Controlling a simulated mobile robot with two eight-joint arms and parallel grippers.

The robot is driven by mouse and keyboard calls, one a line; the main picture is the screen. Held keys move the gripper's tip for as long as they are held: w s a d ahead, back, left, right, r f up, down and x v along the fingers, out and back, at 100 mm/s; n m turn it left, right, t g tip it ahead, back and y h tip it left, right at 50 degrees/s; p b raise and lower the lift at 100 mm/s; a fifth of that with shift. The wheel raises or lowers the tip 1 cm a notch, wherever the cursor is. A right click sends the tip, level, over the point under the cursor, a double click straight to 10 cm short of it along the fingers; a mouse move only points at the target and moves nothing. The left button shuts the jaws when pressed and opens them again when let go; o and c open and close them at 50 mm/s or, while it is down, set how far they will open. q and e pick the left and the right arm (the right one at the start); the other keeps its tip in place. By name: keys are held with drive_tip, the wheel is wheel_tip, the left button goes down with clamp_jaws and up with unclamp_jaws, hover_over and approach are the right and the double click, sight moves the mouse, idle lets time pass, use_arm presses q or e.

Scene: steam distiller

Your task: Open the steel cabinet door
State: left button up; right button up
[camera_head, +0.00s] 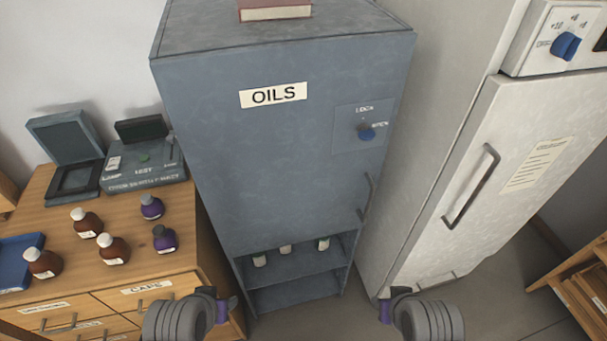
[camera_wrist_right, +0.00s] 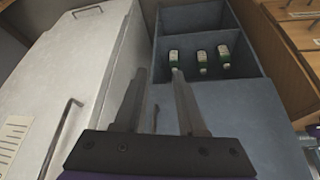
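The steel cabinet (camera_head: 265,165) is blue-grey, with an OILS label on its shut door. A bar handle (camera_head: 368,197) sits at the door's lower right edge. My right gripper (camera_head: 385,310) is low in front of the cabinet, apart from the handle. The right wrist view shows its two fingers (camera_wrist_right: 159,73) parted and empty, with a thin bar between them lower down. My left gripper (camera_head: 228,305) is at the bottom left; its fingers are unclear.
Below the door, an open shelf (camera_head: 290,288) holds several small bottles. A white fridge (camera_head: 480,190) with its own handle stands close on the right. A wooden drawer unit (camera_head: 185,225) with brown and purple bottles is on the left. A red book (camera_head: 275,10) lies on top.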

drive_tip(key=shift+o, duration=0.6)
